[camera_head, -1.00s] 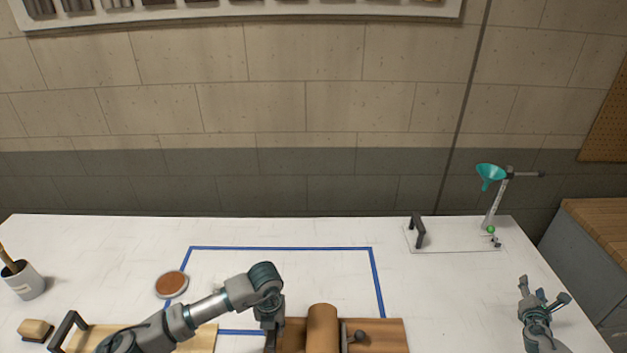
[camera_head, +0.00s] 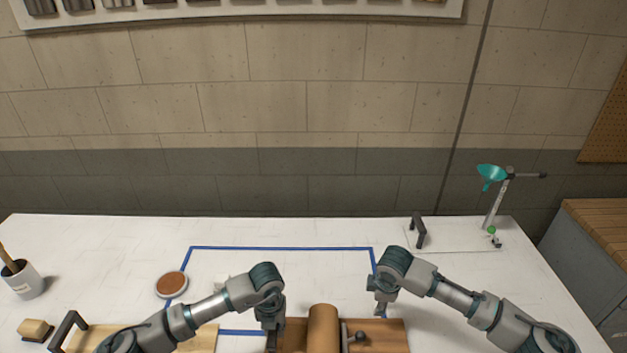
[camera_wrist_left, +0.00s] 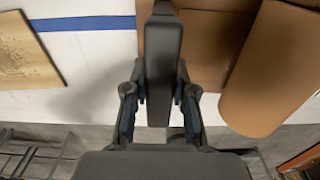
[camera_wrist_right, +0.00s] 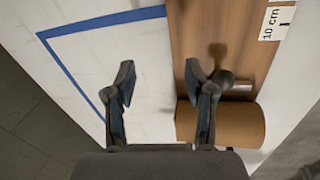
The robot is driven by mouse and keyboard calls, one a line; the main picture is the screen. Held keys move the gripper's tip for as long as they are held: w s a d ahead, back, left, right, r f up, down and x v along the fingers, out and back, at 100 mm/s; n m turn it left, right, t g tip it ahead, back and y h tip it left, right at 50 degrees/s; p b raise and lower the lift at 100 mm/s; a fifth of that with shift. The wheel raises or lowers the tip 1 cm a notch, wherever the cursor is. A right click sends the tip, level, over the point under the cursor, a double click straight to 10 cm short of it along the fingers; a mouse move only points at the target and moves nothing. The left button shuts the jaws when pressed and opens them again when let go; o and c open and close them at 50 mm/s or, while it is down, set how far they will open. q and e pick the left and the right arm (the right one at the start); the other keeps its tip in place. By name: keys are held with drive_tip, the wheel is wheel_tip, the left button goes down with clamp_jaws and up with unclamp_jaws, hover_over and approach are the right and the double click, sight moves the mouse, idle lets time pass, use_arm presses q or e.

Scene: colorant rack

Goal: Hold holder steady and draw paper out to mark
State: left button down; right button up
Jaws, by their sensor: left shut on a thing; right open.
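The wooden holder (camera_head: 390,335) lies at the front of the table with a roll of brown paper (camera_head: 322,330) across it. A metal bar with a dark knob (camera_head: 360,336) sits beside the roll. My left gripper (camera_head: 270,335) is shut on the holder's dark handle (camera_wrist_left: 163,50), left of the roll. My right gripper (camera_head: 380,308) is open and empty at the holder's right side. In the right wrist view its fingers (camera_wrist_right: 162,90) are spread near the roll (camera_wrist_right: 222,124), and a white "10 cm" mark (camera_wrist_right: 276,22) shows on the wood.
Blue tape (camera_head: 280,248) outlines a rectangle on the white table. A round brown-topped dish (camera_head: 171,284), a brush cup (camera_head: 22,280) and a handled wooden board (camera_head: 200,338) are at left. A clear plate with a black handle (camera_head: 418,231) and a teal funnel stand (camera_head: 492,177) are at back right.

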sight(362, 332)
drive_tip(key=s+a+r+g, duration=0.1)
drive_tip(key=s, duration=0.1)
drive_tip(key=s+a+r+n, duration=0.1)
drive_tip(key=s+a, duration=0.1)
drive_tip(key=s+a+r+g, duration=0.1)
drive_tip(key=s+a, duration=0.1)
drive_tip(key=shift+s+a+g, duration=0.1)
drive_tip(key=shift+s+g, duration=0.15)
drive_tip(key=shift+g, duration=0.05)
drive_tip(key=shift+s+f, duration=0.2)
wheel_tip(362, 332, down, 10)
drive_tip(key=shift+r, duration=0.1)
clamp_jaws()
drive_tip(key=shift+w, duration=0.1)
